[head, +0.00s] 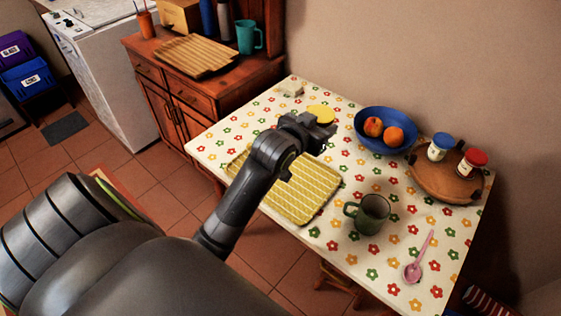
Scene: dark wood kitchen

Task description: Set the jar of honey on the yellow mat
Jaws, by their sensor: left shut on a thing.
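The yellow mat (310,197) with a pale pattern lies flat on the flowered tablecloth, partly covered by my left arm. My left gripper (322,130) is above the far part of the table, beyond the mat in the picture. It is shut on what looks like the jar of honey (321,113). Only the jar's round yellow top shows, just behind the jaws; its body is hidden, and I cannot tell whether it touches the table. My right gripper is not in view.
A blue bowl (361,142) with fruit is right of the gripper. Two jars, blue-lidded (439,147) and red-lidded (472,162), stand on a round wooden board (432,182). A green mug (370,214) is close to the mat's right side, with a pink spoon (415,268) nearer the front.

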